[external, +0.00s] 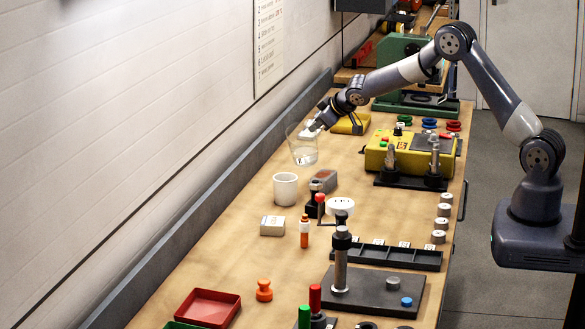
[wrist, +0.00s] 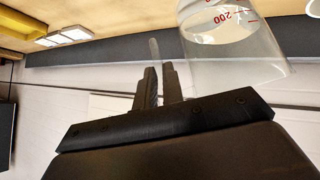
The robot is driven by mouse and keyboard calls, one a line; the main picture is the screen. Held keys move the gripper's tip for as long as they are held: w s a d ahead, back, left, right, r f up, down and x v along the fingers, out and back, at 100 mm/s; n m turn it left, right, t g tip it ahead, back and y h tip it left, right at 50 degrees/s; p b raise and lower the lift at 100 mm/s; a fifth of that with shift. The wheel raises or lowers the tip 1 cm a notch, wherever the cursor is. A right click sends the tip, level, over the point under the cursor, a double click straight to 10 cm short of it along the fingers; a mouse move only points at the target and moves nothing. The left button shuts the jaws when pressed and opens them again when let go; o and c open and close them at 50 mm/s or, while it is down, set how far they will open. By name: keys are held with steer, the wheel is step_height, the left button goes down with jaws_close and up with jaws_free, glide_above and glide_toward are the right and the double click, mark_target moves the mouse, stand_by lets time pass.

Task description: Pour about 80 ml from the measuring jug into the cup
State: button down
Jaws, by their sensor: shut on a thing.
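The clear measuring jug (external: 303,145) is up in the air in the external view, a little above and behind the white cup (external: 286,188), and looks slightly tilted. Some clear liquid shows low in it. My gripper (external: 317,122) is shut on the jug at its right side. In the wrist view the jug (wrist: 235,55) is at upper right, with a red 200 mark upside down; a thin pale piece, probably its handle, shows between the fingers of my gripper (wrist: 158,80). The cup stands upright on the bench; its inside is hard to see. No stream of liquid shows.
The wooden bench (external: 235,260) runs along a wall. A yellow box (external: 410,153) is to the right. A red tray (external: 208,307) lies at the front.

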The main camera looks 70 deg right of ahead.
mark_target(301, 127)
steer(key=shift+w+a+r+h, duration=0.1)
steer(key=shift+a+r+h, duration=0.2)
steer(key=shift+a, duration=0.15)
steer(key=f+b, duration=0.1)
steer(key=b, duration=0.3)
steer(key=shift+w+a+n+h, duration=0.1)
steer(key=shift+a+n+h, duration=0.2)
steer(key=shift+a+h, duration=0.1)
steer(key=a+h+b, duration=0.1)
steer(key=b, duration=0.2)
steer(key=a+r+n+b, duration=0.1)
steer(key=a+b, duration=0.1)
steer(key=b, duration=0.1)
steer(key=shift+w+h, duration=0.15)
steer(key=shift+h, duration=0.25)
steer(key=shift+a+r+n+h+b, duration=0.15)
steer(key=shift+a+n+h+b, duration=0.15)
steer(key=shift+b, duration=0.35)
steer(key=shift+a+r, duration=0.1)
steer(key=shift+r, duration=0.2)
steer(key=shift+a+h+b, duration=0.2)
steer(key=shift+h+b, duration=0.2)
steer(key=shift+w+a+n+h+b, duration=0.1)
steer(key=shift+a+n+h+b, duration=0.2)
steer(key=shift+n, duration=0.1)
steer(key=shift+a+r+h, duration=0.3)
steer(key=shift+a+r+n+t+h, duration=0.3)
steer(key=shift+n, duration=0.1)
